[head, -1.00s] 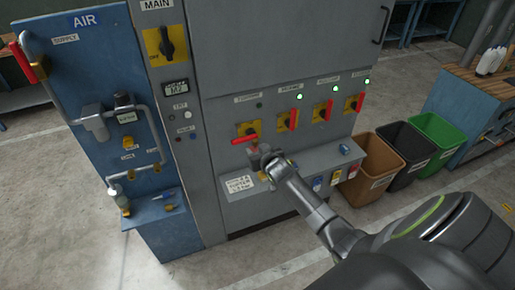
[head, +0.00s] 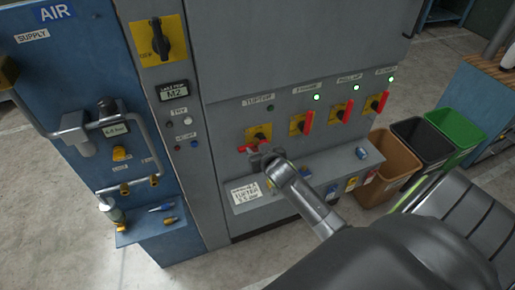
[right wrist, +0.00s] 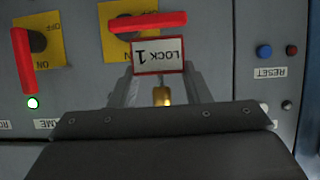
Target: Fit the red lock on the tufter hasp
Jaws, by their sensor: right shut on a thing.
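My right gripper (head: 262,154) is shut on the red lock (right wrist: 158,72), whose white "LOCK 1" face shows upside down between the fingertips in the right wrist view. The tufter switch has a yellow plate (head: 258,131) and a red handle (head: 248,149) lying level; its handle also shows in the right wrist view (right wrist: 147,22). The lock is right beside this handle in both views; I cannot tell whether they touch. The lock's shackle and the hasp hole cannot be made out. My left gripper is not in view.
Neighbouring switches have upright red handles (head: 307,122) and lit green lamps. A grey ledge (head: 290,187) juts out below, with tags and small items. The blue air panel (head: 60,95) stands left. Brown (head: 388,170), black and green bins stand right.

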